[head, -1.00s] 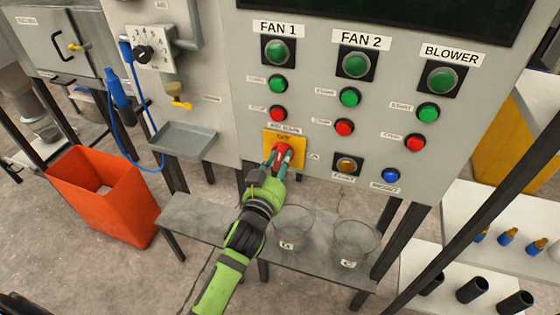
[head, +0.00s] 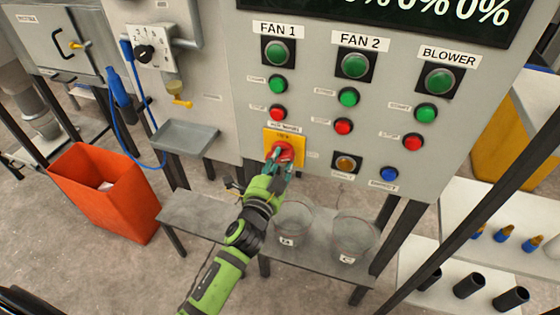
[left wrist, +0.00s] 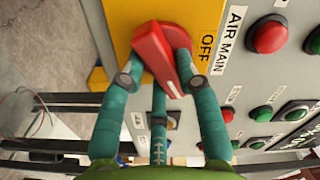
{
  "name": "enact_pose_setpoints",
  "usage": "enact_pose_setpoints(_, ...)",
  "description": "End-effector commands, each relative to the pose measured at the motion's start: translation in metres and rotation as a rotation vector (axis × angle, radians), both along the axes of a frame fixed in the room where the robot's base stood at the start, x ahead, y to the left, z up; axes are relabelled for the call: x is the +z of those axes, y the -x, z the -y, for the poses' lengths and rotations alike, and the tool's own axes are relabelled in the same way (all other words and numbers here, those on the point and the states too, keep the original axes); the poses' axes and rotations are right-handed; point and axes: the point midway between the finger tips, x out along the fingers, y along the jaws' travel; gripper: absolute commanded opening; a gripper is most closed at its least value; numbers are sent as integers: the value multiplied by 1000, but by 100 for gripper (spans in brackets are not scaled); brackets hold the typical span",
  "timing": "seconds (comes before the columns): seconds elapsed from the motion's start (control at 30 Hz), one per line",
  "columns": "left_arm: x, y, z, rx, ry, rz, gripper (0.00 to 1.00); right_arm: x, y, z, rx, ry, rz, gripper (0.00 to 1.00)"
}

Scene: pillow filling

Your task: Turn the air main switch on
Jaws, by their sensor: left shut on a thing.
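The air main switch is a red knob (head: 283,150) on a yellow plate (head: 270,134) on the grey control panel, under the fan 1 buttons. My left gripper (head: 279,164) reaches it from below, with its teal fingers around the knob. In the left wrist view, the red handle (left wrist: 155,55) sits slightly tilted between the fingers of my left gripper (left wrist: 160,80), which are shut on it. The word OFF shows on the yellow plate beside it, next to an AIR MAIN label (left wrist: 232,40). Fingers hide part of the handle. My right gripper is out of view.
A lit display (head: 430,12) at the panel top shows 0% readings. Green and red buttons sit above and right of the switch. Clear containers (head: 353,240) stand on the shelf (head: 200,220) below. An orange bin (head: 105,195) is on the floor at left.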

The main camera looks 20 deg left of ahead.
Motion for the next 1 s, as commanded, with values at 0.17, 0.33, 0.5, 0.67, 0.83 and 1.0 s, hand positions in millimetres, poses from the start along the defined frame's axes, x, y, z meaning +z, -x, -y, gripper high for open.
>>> enact_pose_setpoints(0.17,0,0,0,-1,-159,6,0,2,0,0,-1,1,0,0)
enact_pose_setpoints(0.33,0,0,-2,0,-289,11,0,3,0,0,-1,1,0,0)
enact_pose_setpoints(0.5,-1,0,-2,0,-385,15,0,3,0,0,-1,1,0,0)
enact_pose_setpoints(0.67,-1,0,-2,0,-444,17,0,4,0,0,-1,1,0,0)
enact_pose_setpoints(0.83,-1,0,-2,0,-477,19,0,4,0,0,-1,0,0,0)
enact_pose_setpoints(1.0,-1,0,-2,0,-488,19,0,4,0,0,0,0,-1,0)
